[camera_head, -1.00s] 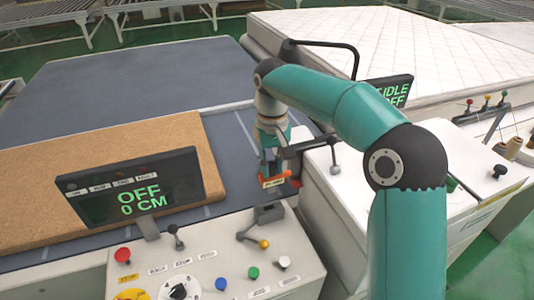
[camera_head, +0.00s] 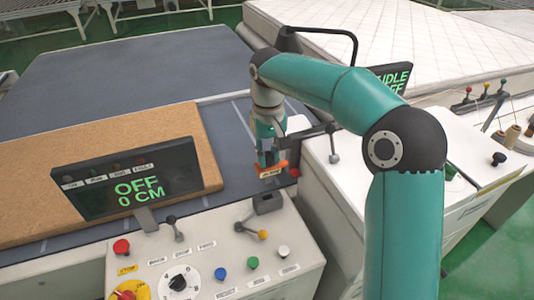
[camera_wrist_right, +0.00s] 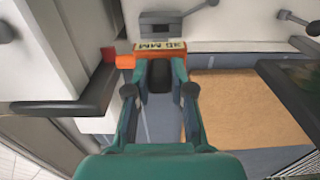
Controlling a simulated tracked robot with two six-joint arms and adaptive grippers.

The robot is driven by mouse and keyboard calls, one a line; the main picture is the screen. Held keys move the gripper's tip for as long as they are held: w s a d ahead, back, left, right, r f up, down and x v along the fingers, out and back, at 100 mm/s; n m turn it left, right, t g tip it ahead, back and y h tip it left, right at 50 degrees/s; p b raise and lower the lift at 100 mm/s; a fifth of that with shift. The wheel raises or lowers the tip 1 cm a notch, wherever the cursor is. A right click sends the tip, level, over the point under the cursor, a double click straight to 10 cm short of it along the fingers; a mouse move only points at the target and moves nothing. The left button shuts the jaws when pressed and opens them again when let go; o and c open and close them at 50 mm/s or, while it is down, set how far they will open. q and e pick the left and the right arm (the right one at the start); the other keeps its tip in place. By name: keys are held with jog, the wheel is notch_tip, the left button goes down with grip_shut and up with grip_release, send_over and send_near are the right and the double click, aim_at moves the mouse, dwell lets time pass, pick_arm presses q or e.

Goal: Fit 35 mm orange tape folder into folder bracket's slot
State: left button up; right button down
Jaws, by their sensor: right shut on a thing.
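The orange tape folder (camera_head: 270,171) is held in my right gripper (camera_head: 272,160), above and just behind the folder bracket. In the right wrist view the folder (camera_wrist_right: 160,47) lies across the fingertips of the right gripper (camera_wrist_right: 158,75), its "35 MM" label upside down. The folder bracket (camera_head: 268,202) is a dark grey block on the panel's back edge. It also shows in the right wrist view (camera_wrist_right: 160,28), just beyond the folder, with a dark slot. The folder looks apart from the bracket. My left gripper is in no view.
A white control panel (camera_head: 210,262) carries coloured knobs and a lever (camera_head: 252,230) close to the bracket. A dark display (camera_head: 128,182) reading "OFF 0 CM" stands left. A brown board (camera_head: 110,135) lies behind it. A black-handled arm (camera_head: 310,133) stands right of the gripper.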

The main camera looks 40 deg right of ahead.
aim_at(268, 166)
jog(key=shift+f+b, duration=1.55)
jog(key=shift+f, duration=0.9)
jog(key=shift+p, duration=0.45)
jog(key=shift+f+b, duration=2)
jog(key=shift+f, duration=0.75)
jog(key=c, duration=0.9)
grip_release()
jog(key=shift+r, duration=0.1)
notch_tip(268, 166, up, 12)
jog(key=shift+a+f, duration=0.1)
